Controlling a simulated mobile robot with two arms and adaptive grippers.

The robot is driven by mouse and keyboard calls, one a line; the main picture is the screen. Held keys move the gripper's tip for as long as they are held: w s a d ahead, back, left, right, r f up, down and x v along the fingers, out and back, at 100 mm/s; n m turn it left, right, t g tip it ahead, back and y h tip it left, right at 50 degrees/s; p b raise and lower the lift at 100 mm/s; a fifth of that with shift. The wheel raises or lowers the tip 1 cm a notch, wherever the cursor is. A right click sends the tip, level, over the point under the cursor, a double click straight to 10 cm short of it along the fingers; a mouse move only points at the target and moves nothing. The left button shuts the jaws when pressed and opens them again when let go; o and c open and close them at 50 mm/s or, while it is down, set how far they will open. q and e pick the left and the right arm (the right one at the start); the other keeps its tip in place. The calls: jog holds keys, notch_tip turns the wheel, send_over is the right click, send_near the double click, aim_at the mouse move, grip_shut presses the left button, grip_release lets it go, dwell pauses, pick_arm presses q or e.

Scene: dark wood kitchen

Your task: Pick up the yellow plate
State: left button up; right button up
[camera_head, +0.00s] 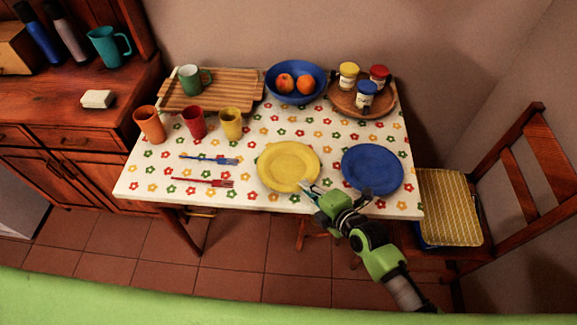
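The yellow plate (288,163) lies flat on the flowered table near its front edge, left of the blue plate. My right gripper (309,187) reaches in from the lower right, its fingertips at the plate's lower right rim. The fingers are small in the view; I cannot tell whether they touch the rim or how far apart they are. My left gripper is not in view.
A blue plate (372,169) lies just right of my gripper. Forks (209,160) and several cups (193,122) are to the left. A blue fruit bowl (296,98), a cutting board (181,97) and a tray of jars (377,112) stand behind. A chair (508,170) is at right.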

grip_shut()
